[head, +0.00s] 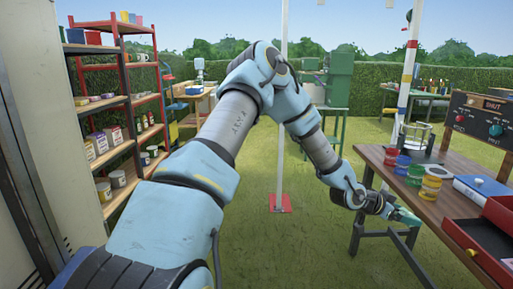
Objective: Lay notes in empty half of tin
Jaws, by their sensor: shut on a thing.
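A red tin (470,232) with a dark interior stands at the right front of the wooden table, cut off by the picture's right edge. Its two halves cannot be told apart clearly. My gripper (402,214) is at the table's left edge, left of the tin and apart from it. It is shut on a small pale green thing, which looks like the notes, but the detail is too small to be sure. The fingers are partly hidden by my wrist.
Several coloured pots, including a yellow one (430,188), line the wooden table (440,218) behind my gripper. A control panel (482,128) stands at the back. Shelves (112,135) stand left; open grass lies between.

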